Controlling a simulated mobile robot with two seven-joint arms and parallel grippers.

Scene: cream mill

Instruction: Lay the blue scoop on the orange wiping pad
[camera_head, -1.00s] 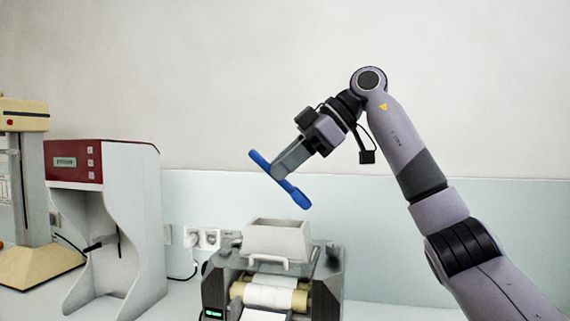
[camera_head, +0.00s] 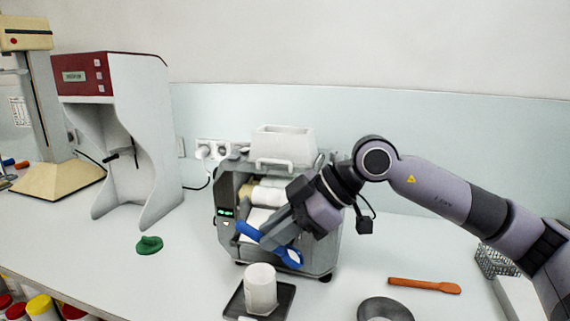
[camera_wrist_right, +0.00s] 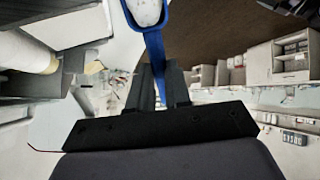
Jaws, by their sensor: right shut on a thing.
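The blue scoop (camera_head: 290,257) is held by my right gripper (camera_head: 270,236), in front of the grey roller machine and above the bench. In the head view it sticks out on both sides of the jaws. In the right wrist view the scoop (camera_wrist_right: 153,42) has its handle between the fingers (camera_wrist_right: 158,88) and its bowl at the top edge. Something white shows inside the bowl's outline; I cannot tell whether it lies in the bowl. I cannot make out an orange wiping pad in either view. My left gripper is not in view.
A white cup (camera_head: 260,288) stands on a dark square plate below the scoop. The roller machine (camera_head: 325,245) is close behind. An orange spatula (camera_head: 425,285) and a dark round dish (camera_head: 385,310) lie to the right. A green object (camera_head: 149,245) lies left, with clear bench around it.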

